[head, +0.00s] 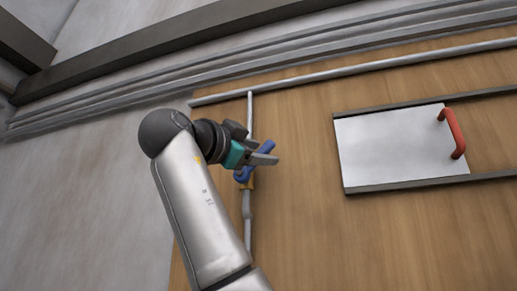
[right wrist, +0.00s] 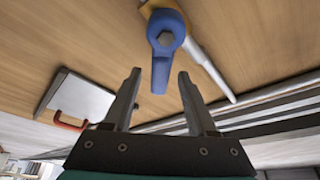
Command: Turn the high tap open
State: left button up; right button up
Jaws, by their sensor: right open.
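The high tap is a blue lever handle (head: 267,147) on a brass body (head: 249,183), set in a thin vertical grey pipe on the wooden panel. My right gripper (head: 268,155) is at the tap in the head view and partly hides it. In the right wrist view the blue handle (right wrist: 163,50) has a round hub with a bolt, and its lever points down between my fingers. The right gripper (right wrist: 158,80) is open, one finger on each side of the lever, with gaps visible. My left gripper is in neither view.
The wooden panel (head: 305,235) carries a horizontal pipe (head: 380,62) along its top. To the right is a white sliding plate (head: 390,150) with a red handle (head: 453,133) between dark rails. The panel between the tap and plate is clear.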

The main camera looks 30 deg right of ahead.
grip_shut()
dwell(0.3)
dwell(1.1)
